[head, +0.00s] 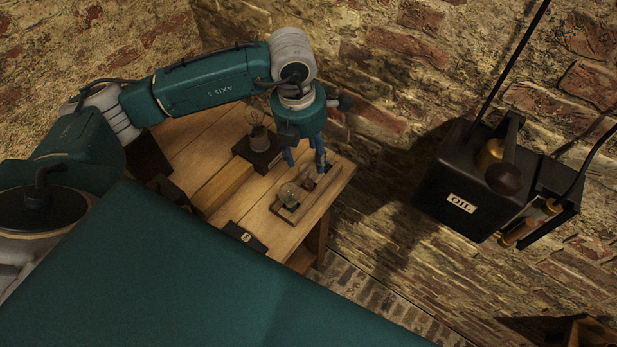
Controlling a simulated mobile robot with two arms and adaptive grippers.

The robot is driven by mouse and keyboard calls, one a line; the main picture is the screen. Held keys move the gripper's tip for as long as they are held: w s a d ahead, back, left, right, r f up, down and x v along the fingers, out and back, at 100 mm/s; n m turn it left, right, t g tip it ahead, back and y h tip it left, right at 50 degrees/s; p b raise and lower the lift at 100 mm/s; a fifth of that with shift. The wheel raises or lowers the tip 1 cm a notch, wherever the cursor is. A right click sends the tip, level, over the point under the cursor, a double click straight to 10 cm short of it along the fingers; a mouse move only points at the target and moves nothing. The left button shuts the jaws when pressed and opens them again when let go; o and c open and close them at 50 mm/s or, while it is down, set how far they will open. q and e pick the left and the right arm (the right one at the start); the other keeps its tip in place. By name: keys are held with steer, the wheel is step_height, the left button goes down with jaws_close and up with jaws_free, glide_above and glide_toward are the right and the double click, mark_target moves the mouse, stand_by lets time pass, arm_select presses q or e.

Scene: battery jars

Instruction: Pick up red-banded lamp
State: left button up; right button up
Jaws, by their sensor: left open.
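A small wooden tray (291,214) lies near the right end of the wooden table. A clear glass bulb (288,194) rests in it. A small reddish thing (308,185) lies just to the right of that bulb, partly in shadow; it looks like the red-banded lamp, but it is too small to be sure. My left gripper (307,164) points down just above and behind the tray, its blue fingers apart, with nothing seen between them. The fingertips are close to the reddish thing; I cannot tell whether they touch it. My right gripper does not show.
Another glass bulb (256,132) stands upright on a dark base (259,152) behind the tray. A wooden block (222,187) and a small dark case (245,236) lie to the left. A black oil box (470,180) hangs by the brick wall at right.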

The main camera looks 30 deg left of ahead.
mark_target(309, 164)
arm_select(q)
steer(key=f, duration=0.1)
steer(key=f+p, duration=0.1)
steer(key=f, duration=0.1)
steer(key=f+p, duration=0.1)
steer(key=shift+w+f, duration=0.25)
steer(key=shift+w, duration=0.05)
steer(key=shift+f, duration=0.3)
steer(key=shift+c, duration=1)
steer(key=c, duration=0.7)
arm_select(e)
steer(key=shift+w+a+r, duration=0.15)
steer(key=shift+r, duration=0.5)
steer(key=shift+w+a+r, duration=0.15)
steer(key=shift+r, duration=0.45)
arm_select(q)
steer(key=shift+r, duration=0.1)
